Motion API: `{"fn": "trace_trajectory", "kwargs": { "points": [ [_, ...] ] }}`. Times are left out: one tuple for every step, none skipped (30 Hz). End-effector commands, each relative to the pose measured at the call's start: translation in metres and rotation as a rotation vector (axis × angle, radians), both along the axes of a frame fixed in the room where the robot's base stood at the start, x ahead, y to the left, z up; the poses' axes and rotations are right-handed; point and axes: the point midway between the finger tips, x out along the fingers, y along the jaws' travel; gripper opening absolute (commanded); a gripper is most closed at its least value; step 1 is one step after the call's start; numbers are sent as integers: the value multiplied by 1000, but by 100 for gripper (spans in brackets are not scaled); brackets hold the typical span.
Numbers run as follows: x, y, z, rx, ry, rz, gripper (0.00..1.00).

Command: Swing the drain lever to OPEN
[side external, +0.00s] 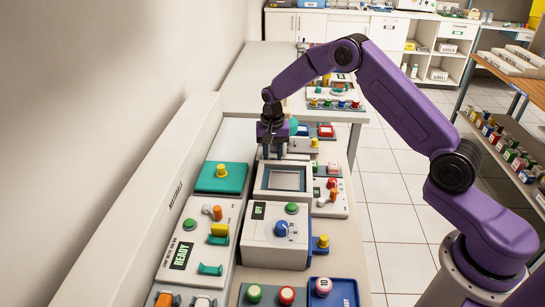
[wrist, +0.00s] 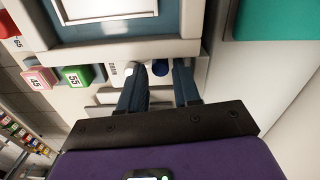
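My gripper (side external: 272,153) points down at the far edge of a pale box with a framed grey panel. In the wrist view its two dark blue fingers (wrist: 160,92) are apart, with nothing clearly held between them. My gripper hides that spot in the side view.
The framed grey panel (side external: 287,178) is close in front of my gripper. A teal block (side external: 222,177) with a yellow knob lies to the left. A white box with a blue dial (side external: 282,229) stands nearer. A long white ledge runs along the wall at left.

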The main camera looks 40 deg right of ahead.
Motion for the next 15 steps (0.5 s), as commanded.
{"fn": "trace_trajectory", "kwargs": {
  "points": [
    [0, 0, -5, 0, 1, 0, 32],
    [0, 0, -7, 0, 1, 0, 32],
    [0, 0, -9, 0, 0, 0, 32],
    [0, 0, -10, 0, 0, 0, 32],
    [0, 0, -11, 0, -1, 0, 32],
    [0, 0, -11, 0, -1, 0, 32],
    [0, 0, -12, 0, -1, 0, 32],
    [0, 0, -12, 0, -1, 0, 32],
    [0, 0, -12, 0, -1, 0, 32],
    [0, 0, -12, 0, -1, 0, 32],
    [0, 0, -12, 0, -1, 0, 32],
    [0, 0, -12, 0, -1, 0, 32],
    [0, 0, -12, 0, -1, 0, 32],
    [0, 0, -12, 0, -1, 0, 29],
    [0, 0, -12, 0, -1, 0, 16]
  ]
}}
